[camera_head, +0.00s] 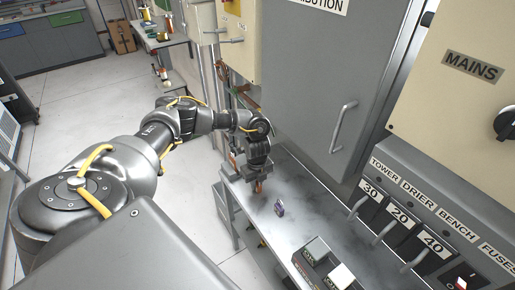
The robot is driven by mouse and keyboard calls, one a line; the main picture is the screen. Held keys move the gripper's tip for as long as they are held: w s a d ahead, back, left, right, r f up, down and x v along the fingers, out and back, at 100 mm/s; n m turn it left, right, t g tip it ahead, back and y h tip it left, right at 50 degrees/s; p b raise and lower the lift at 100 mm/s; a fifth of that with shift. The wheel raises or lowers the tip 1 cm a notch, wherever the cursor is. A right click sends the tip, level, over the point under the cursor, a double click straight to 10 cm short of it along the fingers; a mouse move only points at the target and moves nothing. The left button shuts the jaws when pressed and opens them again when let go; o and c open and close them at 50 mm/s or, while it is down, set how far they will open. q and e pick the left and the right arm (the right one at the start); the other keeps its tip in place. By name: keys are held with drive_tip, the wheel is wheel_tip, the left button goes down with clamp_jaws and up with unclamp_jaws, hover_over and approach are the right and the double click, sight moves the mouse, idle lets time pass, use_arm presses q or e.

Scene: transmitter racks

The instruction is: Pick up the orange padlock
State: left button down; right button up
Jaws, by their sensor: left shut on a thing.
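My left gripper (257,180) points down over the left end of the grey metal bench (262,222). It is shut on a small orange thing, seemingly the orange padlock (258,187), which shows just below the fingertips. The gripper and wrist hide most of it, and I cannot tell whether it touches the bench top. My right gripper is not in view.
A small purple item (279,208) stands on the bench just right of the gripper. Dark boxes (318,258) sit at the bench's front. A grey cabinet door with a handle (343,127) and a fuse panel (420,215) rise behind. Open floor (90,95) lies left.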

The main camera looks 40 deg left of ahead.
use_arm(q)
drive_tip(key=shift+r, duration=0.1)
drive_tip(key=shift+r, duration=0.25)
wheel_tip(320, 180, up, 2)
drive_tip(key=shift+r+b, duration=0.25)
drive_tip(key=shift+b, duration=0.65)
drive_tip(key=s+d+r+p, duration=0.1)
drive_tip(key=s+d+r, duration=0.4)
drive_tip(key=s+r, duration=0.5)
drive_tip(key=s, duration=0.3)
drive_tip(key=shift+f, duration=0.1)
